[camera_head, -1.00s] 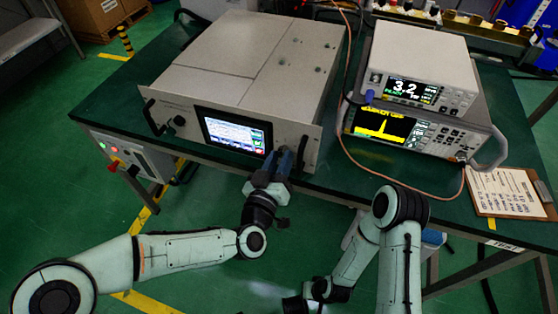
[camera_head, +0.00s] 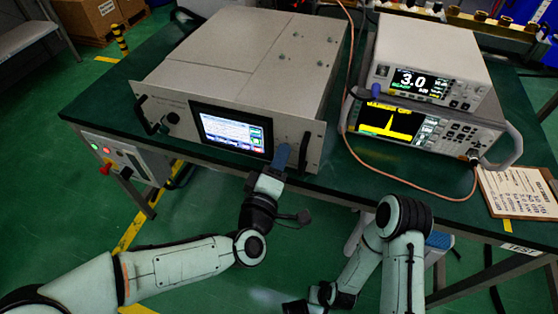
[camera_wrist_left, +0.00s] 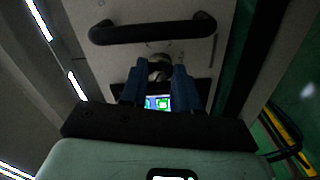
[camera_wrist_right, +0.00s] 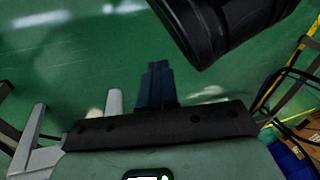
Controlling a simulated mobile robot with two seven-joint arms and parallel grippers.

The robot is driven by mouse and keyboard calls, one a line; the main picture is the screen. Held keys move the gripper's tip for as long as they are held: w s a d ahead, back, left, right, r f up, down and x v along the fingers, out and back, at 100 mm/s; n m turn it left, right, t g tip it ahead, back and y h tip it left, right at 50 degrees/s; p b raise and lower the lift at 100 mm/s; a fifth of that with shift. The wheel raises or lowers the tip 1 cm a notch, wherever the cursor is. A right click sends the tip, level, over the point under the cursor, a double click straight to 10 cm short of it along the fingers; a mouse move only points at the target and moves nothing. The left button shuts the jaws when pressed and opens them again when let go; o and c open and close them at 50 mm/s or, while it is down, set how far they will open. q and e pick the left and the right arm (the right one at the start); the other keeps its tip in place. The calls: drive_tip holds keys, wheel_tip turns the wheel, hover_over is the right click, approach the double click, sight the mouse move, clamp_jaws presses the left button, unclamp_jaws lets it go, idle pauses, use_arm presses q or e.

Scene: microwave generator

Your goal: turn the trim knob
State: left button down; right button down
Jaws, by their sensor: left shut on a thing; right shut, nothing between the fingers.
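The generator (camera_head: 222,70) is a light grey box on the green table, with a lit screen (camera_head: 232,132) on its front panel. The trim knob (camera_wrist_left: 159,63) is a small round dark-metal knob right of that screen; in the head view my gripper covers it. My left gripper (camera_head: 281,158) reaches the panel there. In the left wrist view its blue fingers (camera_wrist_left: 160,76) stand either side of the knob, shut on it. My right gripper (camera_wrist_right: 157,72) is shut and empty over the floor, away from the table.
A meter (camera_head: 428,62) reading 3.0 stands on an analyser (camera_head: 425,130) showing a yellow trace. An orange cable (camera_head: 400,182) runs across the table. A clipboard (camera_head: 520,192) lies at the right edge. The generator's black handle (camera_wrist_left: 152,30) is close to my left fingers.

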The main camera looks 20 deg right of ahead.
use_arm(q)
drive_tip(key=shift+r+n+b, duration=0.1)
drive_tip(key=shift+n+b, duration=0.4)
drive_tip(key=shift+n, duration=1)
use_arm(e)
drive_tip(key=shift+s+d+f+g, duration=0.2)
drive_tip(key=shift+s+f+g, duration=0.2)
drive_tip(key=shift+s+f, duration=0.7)
drive_tip(key=shift+s, duration=0.1)
use_arm(q)
drive_tip(key=c, duration=1.1)
unclamp_jaws()
drive_tip(key=shift+w, duration=0.1)
use_arm(e)
drive_tip(key=shift+r, duration=0.1)
drive_tip(key=w+r+t+p, duration=0.1)
drive_tip(key=w+r+p, duration=0.1)
drive_tip(key=w+r, duration=0.2)
use_arm(q)
drive_tip(key=b+v, duration=0.3)
drive_tip(key=v, duration=1)
use_arm(e)
drive_tip(key=s+f+g, duration=0.1)
drive_tip(key=s+f, duration=0.4)
drive_tip(key=s, duration=0.1)
drive_tip(key=shift+f+g, duration=0.3)
drive_tip(key=shift+g, duration=0.1)
